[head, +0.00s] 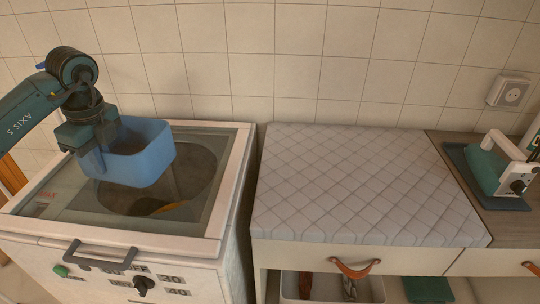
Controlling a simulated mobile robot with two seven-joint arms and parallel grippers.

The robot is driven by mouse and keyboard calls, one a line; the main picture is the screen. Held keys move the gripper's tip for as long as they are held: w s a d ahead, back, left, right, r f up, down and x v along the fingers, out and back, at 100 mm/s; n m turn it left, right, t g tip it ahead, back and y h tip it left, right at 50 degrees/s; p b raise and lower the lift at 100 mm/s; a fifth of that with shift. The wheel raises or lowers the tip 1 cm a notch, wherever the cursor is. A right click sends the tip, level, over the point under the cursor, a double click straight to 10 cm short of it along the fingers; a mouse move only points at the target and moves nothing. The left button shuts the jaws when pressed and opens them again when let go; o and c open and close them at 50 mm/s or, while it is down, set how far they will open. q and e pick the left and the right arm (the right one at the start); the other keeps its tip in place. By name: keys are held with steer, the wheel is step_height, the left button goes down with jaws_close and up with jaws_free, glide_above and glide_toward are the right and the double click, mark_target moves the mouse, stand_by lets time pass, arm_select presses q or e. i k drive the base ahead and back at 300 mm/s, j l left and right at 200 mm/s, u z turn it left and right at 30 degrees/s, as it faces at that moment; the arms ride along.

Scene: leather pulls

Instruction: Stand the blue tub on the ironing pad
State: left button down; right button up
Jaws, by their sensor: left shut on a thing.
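The blue tub (143,158) is held by my left gripper (97,155) at its left wall, above the glass lid of a white washing machine. The tub looks upright and open at the top. My left gripper is shut on the tub's wall; the fingertips are partly hidden by the tub. The ironing pad (360,185) is a grey-white quilted pad lying flat on the counter to the right of the machine, with nothing on it. My right gripper is not in view.
The washing machine (235,185) stands left of the counter, with a narrow gap between. A teal iron (484,168) with a white handle sits on a dark mat at the right. Below are drawers with leather pulls (354,270) and a white bin (370,290). A tiled wall stands behind.

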mark_target(320, 184)
steer(key=i+l+z, duration=0.2)
steer(key=l, duration=0.2)
steer(key=l+z, duration=0.2)
steer(key=l, duration=0.25)
steer(key=i+l+z, duration=0.2)
steer(key=l, duration=0.15)
